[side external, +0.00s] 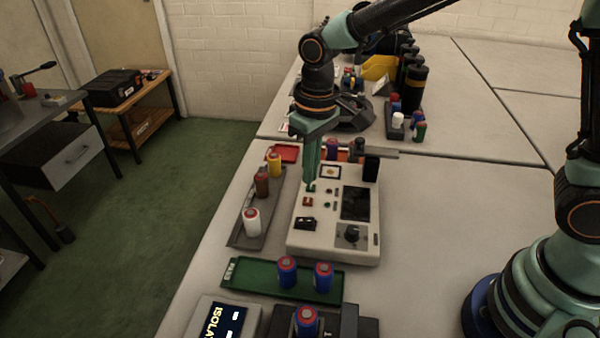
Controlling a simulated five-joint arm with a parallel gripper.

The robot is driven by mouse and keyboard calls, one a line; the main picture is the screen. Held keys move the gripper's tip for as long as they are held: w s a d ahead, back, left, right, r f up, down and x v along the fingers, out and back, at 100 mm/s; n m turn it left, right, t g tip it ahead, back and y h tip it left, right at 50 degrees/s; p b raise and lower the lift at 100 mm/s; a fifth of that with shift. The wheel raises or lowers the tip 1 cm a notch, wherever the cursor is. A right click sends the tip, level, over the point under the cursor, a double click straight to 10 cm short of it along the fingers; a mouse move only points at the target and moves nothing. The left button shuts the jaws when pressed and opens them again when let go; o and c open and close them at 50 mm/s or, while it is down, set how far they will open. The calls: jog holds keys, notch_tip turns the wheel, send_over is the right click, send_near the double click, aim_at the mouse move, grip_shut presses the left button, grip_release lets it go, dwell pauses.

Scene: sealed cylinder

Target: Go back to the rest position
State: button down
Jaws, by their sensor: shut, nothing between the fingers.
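My gripper (311,184) points straight down over the far left part of a white control box (333,243). Its fingers are shut and empty. The fingertips are at or just above a small green button on the box; I cannot tell whether they touch it. The box also carries a red button (308,202), a dark screen (355,203), a black knob (352,234) and a black switch (305,223).
A grey tray (240,238) left of the box holds white, brown and yellow cylinders. A green tray (262,289) in front holds two blue cylinders. Another blue cylinder (306,321) stands on a dark fixture. Black bottles (414,88) stand behind.

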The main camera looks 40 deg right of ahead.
jog(key=s+d+r+m+t, duration=0.1)
jog(key=s+d+r+t, duration=0.1)
jog(key=s+d+r, duration=0.3)
jog(key=s+d+r+m+t, duration=0.1)
jog(key=s+d+r+t, duration=0.2)
jog(key=d, duration=0.7)
jog(key=shift+s+r+m, duration=0.4)
jog(key=shift+s+r, duration=0.5)
jog(key=shift+r, duration=0.35)
jog(key=shift+d, duration=0.1)
